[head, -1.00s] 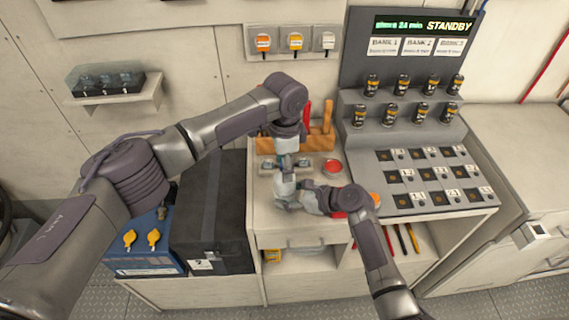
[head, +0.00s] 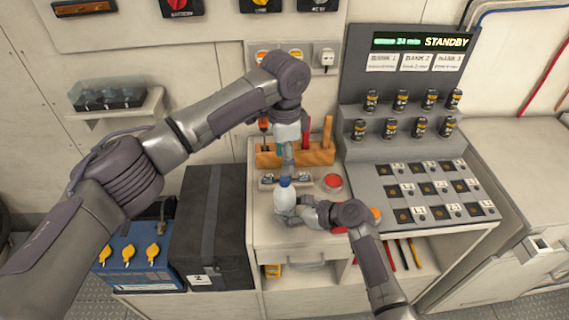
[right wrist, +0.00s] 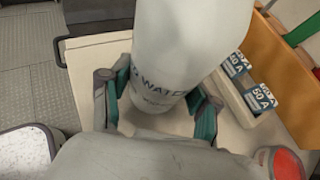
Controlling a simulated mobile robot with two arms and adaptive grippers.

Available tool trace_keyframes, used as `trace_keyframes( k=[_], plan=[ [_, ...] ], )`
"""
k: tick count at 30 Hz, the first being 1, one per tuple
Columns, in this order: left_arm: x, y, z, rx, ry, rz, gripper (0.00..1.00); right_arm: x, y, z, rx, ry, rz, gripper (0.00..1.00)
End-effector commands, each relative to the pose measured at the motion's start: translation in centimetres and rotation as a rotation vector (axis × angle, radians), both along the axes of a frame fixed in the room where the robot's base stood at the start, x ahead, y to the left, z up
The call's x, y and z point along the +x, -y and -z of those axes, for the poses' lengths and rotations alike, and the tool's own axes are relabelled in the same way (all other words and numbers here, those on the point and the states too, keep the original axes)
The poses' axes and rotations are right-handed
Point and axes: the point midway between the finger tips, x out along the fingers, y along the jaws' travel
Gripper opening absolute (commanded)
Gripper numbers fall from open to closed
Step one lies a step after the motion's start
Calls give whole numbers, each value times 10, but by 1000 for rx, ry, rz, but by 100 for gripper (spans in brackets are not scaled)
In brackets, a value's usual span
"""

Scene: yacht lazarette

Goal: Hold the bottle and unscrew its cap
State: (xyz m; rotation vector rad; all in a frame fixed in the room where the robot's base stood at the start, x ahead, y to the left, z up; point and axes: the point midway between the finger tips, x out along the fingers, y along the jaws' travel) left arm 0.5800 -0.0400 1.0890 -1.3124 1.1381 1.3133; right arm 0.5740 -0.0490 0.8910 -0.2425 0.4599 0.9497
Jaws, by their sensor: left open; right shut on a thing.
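The bottle (head: 285,203) is pale and white with a blue cap (head: 285,182) on top, and it stands upright over the cabinet top. My right gripper (head: 297,212) is shut on the bottle's body from the right. In the right wrist view the bottle (right wrist: 178,50) sits between the two teal-padded fingers (right wrist: 162,110), with printed lettering partly readable; its cap is out of that view. My left gripper (head: 287,164) is open and points down just above the cap. I cannot tell whether its fingertips touch the cap.
Behind the bottle lie small 50 A fuse blocks (head: 267,180) and a wooden tool rack (head: 318,157). A red button (head: 332,181) is to the right. A sloped panel (head: 430,193) with several small cans stands further right. A black case (head: 208,230) stands left.

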Motion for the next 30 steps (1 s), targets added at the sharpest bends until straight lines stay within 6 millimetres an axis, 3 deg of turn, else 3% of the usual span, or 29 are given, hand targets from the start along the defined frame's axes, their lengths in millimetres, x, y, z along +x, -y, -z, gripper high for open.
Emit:
trace_keyframes(
  k=[8,9,13,24,30],
  plan=[
    [0,0,-2,-1,0,0,56,0,0,1,-2,-1,0,33],
    [0,0,-2,-1,0,0,56,0,0,1,-2,-1,0,68],
    [0,0,-2,-1,0,0,56,0,0,1,-1,-1,0,89],
    [0,0,-2,-1,0,0,56,-1,2,-1,0,0,1,90],
    [0,0,-2,-1,0,0,56,-15,22,-13,-2,1,2,90]
  ],
)
